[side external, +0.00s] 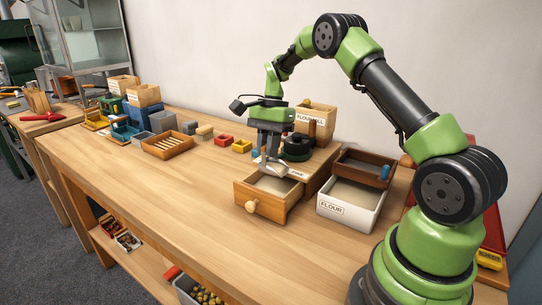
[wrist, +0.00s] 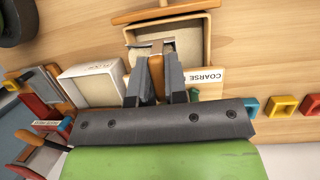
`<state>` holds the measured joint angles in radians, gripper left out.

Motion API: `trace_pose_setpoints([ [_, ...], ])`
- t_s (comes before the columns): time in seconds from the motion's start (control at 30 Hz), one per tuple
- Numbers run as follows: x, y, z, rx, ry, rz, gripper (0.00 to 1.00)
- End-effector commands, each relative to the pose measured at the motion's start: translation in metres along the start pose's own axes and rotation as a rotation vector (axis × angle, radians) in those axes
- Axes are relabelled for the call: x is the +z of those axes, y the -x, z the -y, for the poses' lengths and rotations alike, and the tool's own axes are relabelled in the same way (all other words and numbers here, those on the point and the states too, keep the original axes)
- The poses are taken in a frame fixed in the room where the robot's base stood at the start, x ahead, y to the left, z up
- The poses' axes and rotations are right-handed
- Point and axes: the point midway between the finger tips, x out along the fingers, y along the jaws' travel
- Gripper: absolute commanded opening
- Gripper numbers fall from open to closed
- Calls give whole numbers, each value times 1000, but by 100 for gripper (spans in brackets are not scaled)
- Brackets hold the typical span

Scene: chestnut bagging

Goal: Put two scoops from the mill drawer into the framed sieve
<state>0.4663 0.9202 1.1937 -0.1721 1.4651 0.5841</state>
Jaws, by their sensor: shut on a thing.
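The mill drawer (side external: 282,211) is a light wooden box with a round knob, pulled out below the mill and holding pale meal. It also shows in the wrist view (wrist: 206,45). My gripper (side external: 270,160) is over the drawer, shut on the wooden handle of a scoop (wrist: 156,72). The scoop's metal end (wrist: 153,47) is inside the drawer, at the meal; how full it is, I cannot tell. A brown wooden frame (side external: 378,157) with a blue handle, apparently the framed sieve, rests on the white flour bin (side external: 345,212) to the right.
The dark ring-shaped mill part (side external: 297,147) and a bin labelled flour (side external: 318,113) stand behind the drawer. A slatted wooden tray (side external: 168,146) and small red (side external: 224,139) and yellow (side external: 242,146) boxes lie left. The front left of the bench (side external: 150,200) is clear.

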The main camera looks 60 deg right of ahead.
Motion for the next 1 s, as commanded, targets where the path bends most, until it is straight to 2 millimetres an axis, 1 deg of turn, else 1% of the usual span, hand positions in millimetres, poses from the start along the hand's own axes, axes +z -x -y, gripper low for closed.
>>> trace_pose_setpoints([
  [0.17, -4, 2, -4, 17, 65, -5, 0],
  [0.27, -12, 4, -10, 49, 192, -14, 0],
  [0.37, -23, 9, -20, 101, 386, -25, 0],
  [0.57, -46, 20, -44, 230, 869, -45, 0],
  [0.87, -81, 40, -90, 471, 1721, -50, 0],
  [0.9, -92, 43, -99, 501, 1820, -48, 0],
  [0.97, -105, 49, -112, 549, 1977, -43, 0],
  [1.0, -114, 52, -120, 582, 2083, -38, 0],
])
